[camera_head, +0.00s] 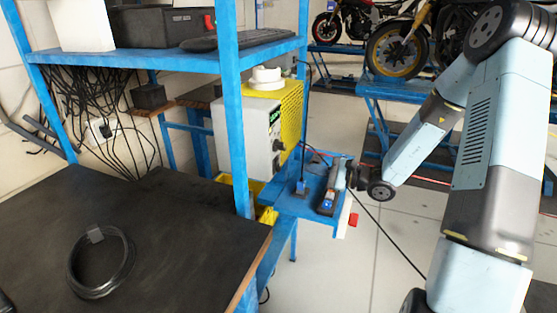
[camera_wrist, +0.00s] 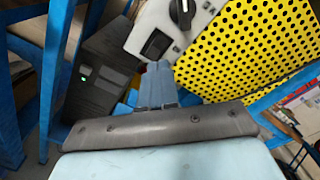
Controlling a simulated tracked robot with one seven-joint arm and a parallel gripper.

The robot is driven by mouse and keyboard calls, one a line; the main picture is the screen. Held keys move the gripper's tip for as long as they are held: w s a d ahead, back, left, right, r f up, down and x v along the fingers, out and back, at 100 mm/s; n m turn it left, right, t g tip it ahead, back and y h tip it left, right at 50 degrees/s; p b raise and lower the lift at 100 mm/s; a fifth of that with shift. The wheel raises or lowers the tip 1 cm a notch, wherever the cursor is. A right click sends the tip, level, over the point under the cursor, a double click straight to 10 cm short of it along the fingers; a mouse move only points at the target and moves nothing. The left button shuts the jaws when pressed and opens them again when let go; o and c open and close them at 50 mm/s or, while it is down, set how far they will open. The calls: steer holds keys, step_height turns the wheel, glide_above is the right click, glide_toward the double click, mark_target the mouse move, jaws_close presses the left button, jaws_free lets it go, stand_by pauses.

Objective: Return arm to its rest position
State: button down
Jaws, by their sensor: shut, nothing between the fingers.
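My gripper (camera_wrist: 158,68) shows in the wrist view as blue-grey fingers closed together and pointing away from the wrist, with nothing between them. In the head view my arm (camera_head: 500,150) comes in from the right, folds over and reaches toward the small blue side shelf (camera_head: 290,203). The arm's end is at that shelf, in front of the white and yellow machine (camera_head: 262,140). At this size I cannot tell the fingertips apart from the items on the shelf, nor whether they touch anything.
A blue-framed rack with a dark bench top (camera_head: 180,235) and a coiled black cable (camera_head: 100,262) stands on the left. The wrist view shows a black box (camera_wrist: 100,75) and a yellow perforated panel (camera_wrist: 245,50) close by. Motorcycles (camera_head: 398,50) stand on lifts behind.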

steer(key=s+a+r+n+g+h, duration=0.1)
steer(key=s+r+n+g+h, duration=0.3)
steer(key=s, duration=0.4)
steer(key=s+a+r+n+g+h, duration=0.1)
steer(key=s+r+n+g+h, duration=0.2)
steer(key=s+r+n, duration=0.3)
steer(key=s+d+r+n+t+h, duration=0.3)
steer(key=s+d+r+t+h, duration=0.2)
steer(key=s+d+r+h, duration=0.4)
steer(key=s+d+r, duration=0.2)
steer(key=s+d, duration=0.2)
steer(key=s, duration=0.2)
steer(key=shift+d+r+t+h, duration=0.3)
steer(key=shift+d+r+t, duration=0.05)
steer(key=shift+r+t, duration=0.05)
